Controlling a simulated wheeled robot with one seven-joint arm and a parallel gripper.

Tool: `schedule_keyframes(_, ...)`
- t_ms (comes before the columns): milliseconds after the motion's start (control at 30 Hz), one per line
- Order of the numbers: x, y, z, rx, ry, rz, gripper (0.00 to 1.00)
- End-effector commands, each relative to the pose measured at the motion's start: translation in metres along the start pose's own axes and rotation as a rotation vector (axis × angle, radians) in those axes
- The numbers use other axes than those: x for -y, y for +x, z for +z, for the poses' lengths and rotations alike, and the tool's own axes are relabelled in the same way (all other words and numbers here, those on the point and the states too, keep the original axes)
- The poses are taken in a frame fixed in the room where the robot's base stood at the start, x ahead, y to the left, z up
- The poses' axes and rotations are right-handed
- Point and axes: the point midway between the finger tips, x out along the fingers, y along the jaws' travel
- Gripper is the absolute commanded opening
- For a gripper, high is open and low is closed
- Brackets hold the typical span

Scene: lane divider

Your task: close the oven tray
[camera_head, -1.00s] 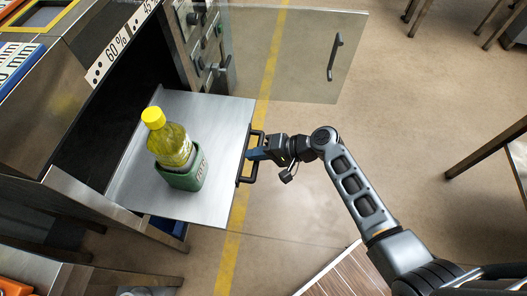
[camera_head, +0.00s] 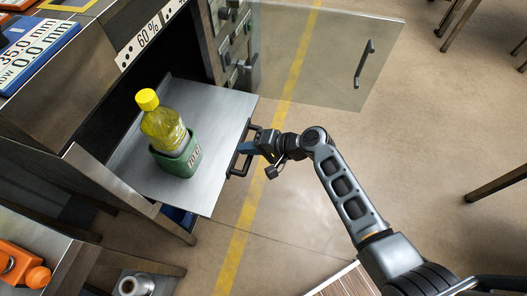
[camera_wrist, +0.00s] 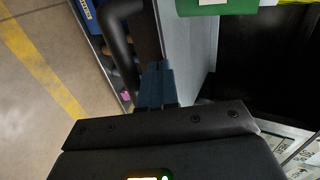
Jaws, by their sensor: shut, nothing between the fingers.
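The oven tray (camera_head: 218,122) is a flat grey metal sheet, partly out of the dark oven opening. Its black handle (camera_head: 243,152) is on the front edge. The handle also shows as a dark bar in the wrist view (camera_wrist: 119,38). My gripper (camera_head: 249,148) has blue fingers and is shut and empty. It is right at the handle, and the fingers also show beside the tray front in the wrist view (camera_wrist: 157,82). I cannot tell exactly where they touch. A yellow bottle (camera_head: 162,128) stands in a green holder (camera_head: 181,161) on the tray.
The oven's glass door (camera_head: 320,55) stands open at the back, with a dark handle (camera_head: 364,63). Orange equipment (camera_head: 22,263) is at the lower left. The floor right of the tray is mostly clear, with a yellow line (camera_head: 235,240).

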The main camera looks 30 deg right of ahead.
Motion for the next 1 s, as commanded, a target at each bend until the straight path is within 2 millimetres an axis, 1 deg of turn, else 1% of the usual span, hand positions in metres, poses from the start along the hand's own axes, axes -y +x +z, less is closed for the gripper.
schedule_keyframes(33,0.004,0.011,0.000,0.001,-0.002,-0.001,0.00)
schedule_keyframes(100,0.011,0.022,0.000,0.002,-0.002,-0.001,0.00)
schedule_keyframes(1000,0.094,0.171,-0.001,0.000,-0.001,-0.001,0.00)
